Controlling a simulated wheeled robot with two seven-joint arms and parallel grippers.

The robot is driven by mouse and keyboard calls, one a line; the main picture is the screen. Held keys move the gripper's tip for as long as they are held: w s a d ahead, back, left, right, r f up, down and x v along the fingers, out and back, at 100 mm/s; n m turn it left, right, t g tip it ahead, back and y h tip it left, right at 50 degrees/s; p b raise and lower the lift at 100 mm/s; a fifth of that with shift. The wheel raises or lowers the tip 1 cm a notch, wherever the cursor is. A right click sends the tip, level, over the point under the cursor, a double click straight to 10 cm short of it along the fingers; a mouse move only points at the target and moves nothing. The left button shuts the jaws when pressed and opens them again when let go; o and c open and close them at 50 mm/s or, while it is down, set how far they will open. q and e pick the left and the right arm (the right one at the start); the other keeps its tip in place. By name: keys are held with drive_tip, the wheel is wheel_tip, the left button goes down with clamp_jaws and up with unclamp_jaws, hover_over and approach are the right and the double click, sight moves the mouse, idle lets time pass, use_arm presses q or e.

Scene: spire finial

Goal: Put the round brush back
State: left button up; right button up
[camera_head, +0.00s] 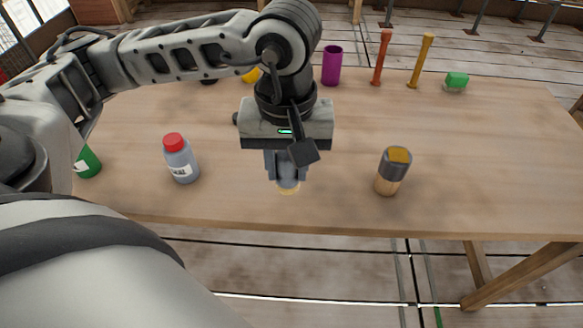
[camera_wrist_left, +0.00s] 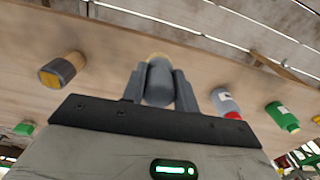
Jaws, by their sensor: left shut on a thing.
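My left gripper (camera_head: 287,168) is over the front middle of the table, pointing down. It is shut on a grey round piece with a pale yellow end (camera_head: 289,187), which may be the round brush; the fingers hide much of it. The held piece also shows between the fingers in the left wrist view (camera_wrist_left: 158,82). I cannot tell whether its lower end touches the table. To its right stands a short cylinder (camera_head: 393,171) with a pale wooden lower part, dark grey upper part and yellow top, apart from the gripper. My right gripper is not in view.
A grey bottle with a red cap (camera_head: 181,159) and a green bottle (camera_head: 88,161) stand left. A purple cup (camera_head: 332,66), an orange upright tool (camera_head: 381,57), a yellow upright tool (camera_head: 420,61) and a green block (camera_head: 456,81) stand behind. The table's right side is clear.

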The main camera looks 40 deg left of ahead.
use_arm(q)
drive_tip(key=s+a+n+b, duration=0.1)
drive_tip(key=s+a+n, duration=0.2)
drive_tip(key=n, duration=0.1)
drive_tip(key=w+f, duration=0.3)
drive_tip(key=w, duration=0.1)
drive_tip(key=w+a+f+p, duration=0.1)
drive_tip(key=w+f, duration=0.2)
drive_tip(key=w, duration=0.1)
drive_tip(key=w+a+f+p, duration=0.1)
drive_tip(key=w+f, duration=0.2)
drive_tip(key=w, duration=0.1)
drive_tip(key=shift+w+f, duration=0.25)
drive_tip(key=shift+w, duration=0.15)
drive_tip(key=shift+w+a+f, duration=0.1)
drive_tip(key=shift+f, duration=0.05)
wheel_tip(320, 180, down, 3)
drive_tip(key=shift+w+p, duration=0.1)
drive_tip(key=shift+p, duration=0.75)
drive_tip(key=shift+f, duration=0.4)
drive_tip(key=o, duration=1)
drive_tip(key=shift+c, duration=0.2)
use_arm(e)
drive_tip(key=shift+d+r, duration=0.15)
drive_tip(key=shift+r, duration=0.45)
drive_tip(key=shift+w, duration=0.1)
